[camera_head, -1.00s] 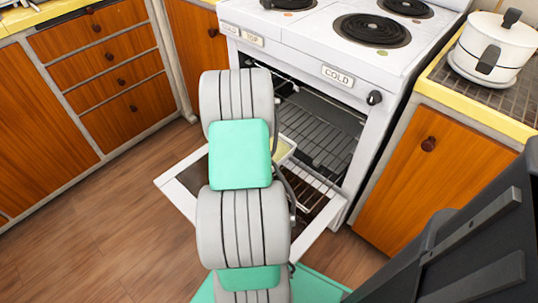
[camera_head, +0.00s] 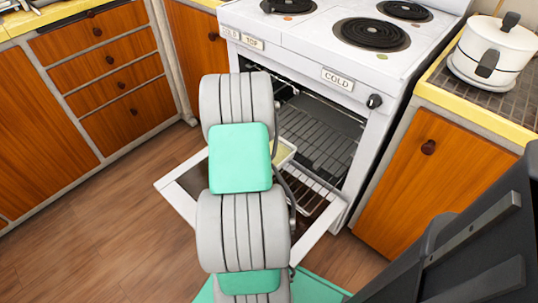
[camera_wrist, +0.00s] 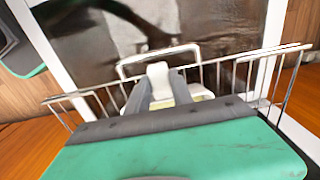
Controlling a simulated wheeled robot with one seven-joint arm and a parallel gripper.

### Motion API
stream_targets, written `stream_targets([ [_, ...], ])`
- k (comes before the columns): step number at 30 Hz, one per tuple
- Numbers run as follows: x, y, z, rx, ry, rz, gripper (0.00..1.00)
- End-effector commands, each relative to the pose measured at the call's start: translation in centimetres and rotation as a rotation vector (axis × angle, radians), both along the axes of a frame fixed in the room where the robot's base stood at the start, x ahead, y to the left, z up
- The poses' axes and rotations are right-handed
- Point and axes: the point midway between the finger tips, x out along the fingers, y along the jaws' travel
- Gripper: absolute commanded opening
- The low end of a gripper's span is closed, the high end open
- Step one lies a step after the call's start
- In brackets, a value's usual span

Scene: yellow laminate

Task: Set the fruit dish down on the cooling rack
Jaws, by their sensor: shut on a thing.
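The dish, pale with a yellowish inside (camera_head: 284,153), shows partly behind my arm at the open oven in the head view. In the wrist view its white rim (camera_wrist: 199,90) shows beyond my gripper (camera_wrist: 160,77). My gripper is shut on a white part of the dish, between the two grey fingers. Silver wire rack rails (camera_wrist: 232,77) stand around and below the dish. I cannot tell whether the dish touches the wires. I see no fruit, and I cannot tell which rack is the cooling rack. My gripper is hidden in the head view.
The white oven's door (camera_head: 185,190) hangs open below my arm, and an oven rack (camera_head: 325,145) shows inside. A white pot (camera_head: 492,52) stands on a dark gridded surface (camera_head: 520,103) on the right counter. Brown floor lies clear at left.

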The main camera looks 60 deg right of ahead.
Motion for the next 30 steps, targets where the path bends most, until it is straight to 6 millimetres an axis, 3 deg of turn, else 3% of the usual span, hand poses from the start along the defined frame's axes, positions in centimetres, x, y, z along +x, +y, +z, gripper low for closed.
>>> stream_targets([
  [11,0.1,-0.1,0.3,-0.004,-0.002,0.001,0.0],
  [30,0.1,-0.1,6.5,-0.004,-0.002,0.0,0.0],
])
